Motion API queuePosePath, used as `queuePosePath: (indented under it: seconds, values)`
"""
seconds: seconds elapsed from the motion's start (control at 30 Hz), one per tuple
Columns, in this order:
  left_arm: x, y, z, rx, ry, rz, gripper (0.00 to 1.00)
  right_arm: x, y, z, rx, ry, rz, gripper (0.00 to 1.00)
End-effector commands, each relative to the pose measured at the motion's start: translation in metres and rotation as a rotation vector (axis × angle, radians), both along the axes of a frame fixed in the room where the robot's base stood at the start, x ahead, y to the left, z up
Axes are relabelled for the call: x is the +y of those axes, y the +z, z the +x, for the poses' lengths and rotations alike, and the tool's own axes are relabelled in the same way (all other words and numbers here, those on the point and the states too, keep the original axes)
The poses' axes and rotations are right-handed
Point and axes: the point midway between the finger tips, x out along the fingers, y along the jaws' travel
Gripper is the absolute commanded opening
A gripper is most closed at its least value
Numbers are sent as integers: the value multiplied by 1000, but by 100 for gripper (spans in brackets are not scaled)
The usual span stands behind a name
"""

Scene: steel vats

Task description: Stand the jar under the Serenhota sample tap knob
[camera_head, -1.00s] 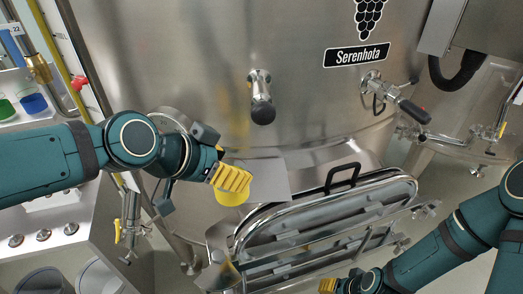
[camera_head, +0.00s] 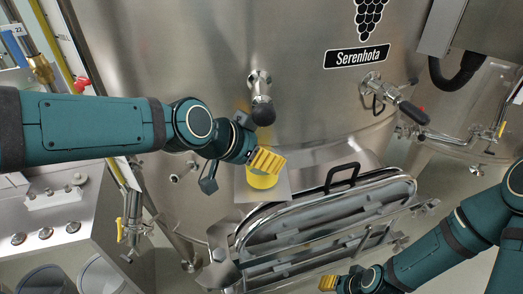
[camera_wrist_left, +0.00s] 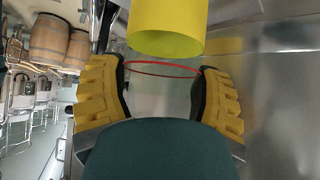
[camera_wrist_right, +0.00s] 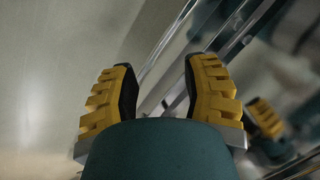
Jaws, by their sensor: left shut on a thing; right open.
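The jar (camera_head: 262,180) shows a yellow body below my left gripper (camera_head: 267,161) in the head view. In the left wrist view its yellow part (camera_wrist_left: 165,30) is at the top, and a clear part with a thin red ring sits between the fingers. My left gripper is shut on the jar. The sample tap with its dark knob (camera_head: 263,112) sticks out of the vat above the jar and gripper. The jar is over a flat steel plate (camera_head: 244,191); I cannot tell whether it touches it. My right gripper (camera_head: 328,284) is open and empty, low down; it also shows in the right wrist view (camera_wrist_right: 160,85).
The steel vat wall (camera_head: 190,60) bears a Serenhota label (camera_head: 358,56). A second valve with a dark handle (camera_head: 413,112) is to the right. A hatch with a black handle (camera_head: 342,177) lies just right of the plate. A steel counter (camera_head: 60,215) is at left.

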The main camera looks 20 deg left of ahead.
Motion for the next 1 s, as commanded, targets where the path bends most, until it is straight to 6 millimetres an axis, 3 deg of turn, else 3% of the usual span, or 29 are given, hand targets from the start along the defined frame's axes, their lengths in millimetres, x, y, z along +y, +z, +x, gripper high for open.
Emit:
queuePosePath:
  seconds: [0.13,0.17,0.23,0.63,1.0]
  values:
    - [0,-3,0,-1,0,-1,27,0,-4,0,0,0,-1,47]
    - [0,-3,0,0,0,0,74,0,-5,0,0,0,-1,47]
    - [0,-2,0,0,0,0,99,0,-4,0,0,0,-1,47]
    - [0,2,0,0,0,0,100,0,2,0,0,0,0,47]
    - [29,47,-40,-5,2,-1,100,0,9,0,0,0,2,47]
